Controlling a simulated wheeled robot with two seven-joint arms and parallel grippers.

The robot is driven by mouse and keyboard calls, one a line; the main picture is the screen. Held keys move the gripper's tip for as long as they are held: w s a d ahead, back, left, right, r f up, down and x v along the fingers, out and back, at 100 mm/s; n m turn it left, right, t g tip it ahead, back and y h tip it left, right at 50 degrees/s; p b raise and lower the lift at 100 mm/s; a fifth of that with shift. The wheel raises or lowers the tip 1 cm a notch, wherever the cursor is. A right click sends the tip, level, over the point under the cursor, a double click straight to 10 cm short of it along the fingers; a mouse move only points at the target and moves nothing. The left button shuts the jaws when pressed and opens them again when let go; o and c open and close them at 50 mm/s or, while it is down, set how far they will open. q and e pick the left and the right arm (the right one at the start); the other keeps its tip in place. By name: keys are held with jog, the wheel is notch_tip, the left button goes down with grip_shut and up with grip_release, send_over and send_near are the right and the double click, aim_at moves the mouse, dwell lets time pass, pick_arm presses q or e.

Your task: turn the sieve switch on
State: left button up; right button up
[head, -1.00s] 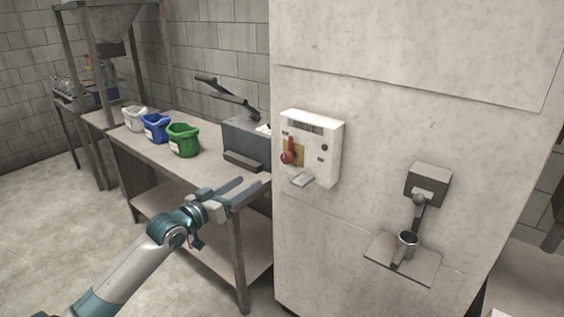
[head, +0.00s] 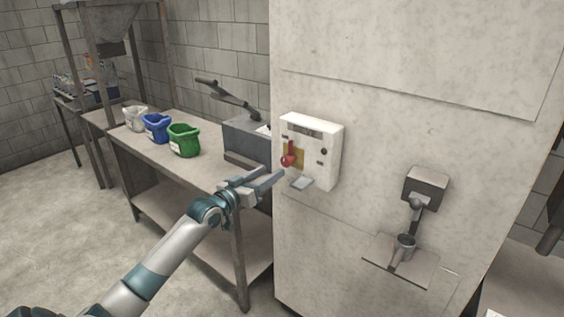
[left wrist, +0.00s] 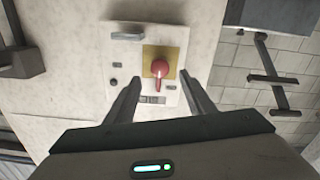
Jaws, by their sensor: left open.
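A white switch box (head: 325,153) is fixed to the pale wall panel in the head view. It carries a red-handled lever (head: 289,158) on a yellow plate (head: 298,153). In the head view the red knob sits at the lower end of the lever. My left gripper (head: 272,178) is open and empty, just left of and below the box, with its fingers pointing at it. In the left wrist view the red lever (left wrist: 160,70) on its yellow plate (left wrist: 171,53) shows between and beyond the two open fingers, apart from them. My right gripper does not show.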

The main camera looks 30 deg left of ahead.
aim_at(284, 163)
pick_arm(q)
jog(key=w, duration=0.2)
jog(key=w+p, duration=0.1)
jog(key=w, duration=0.4)
jog(key=shift+w+d, duration=0.1)
jog(key=shift+d, duration=0.2)
jog(key=c, duration=1.1)
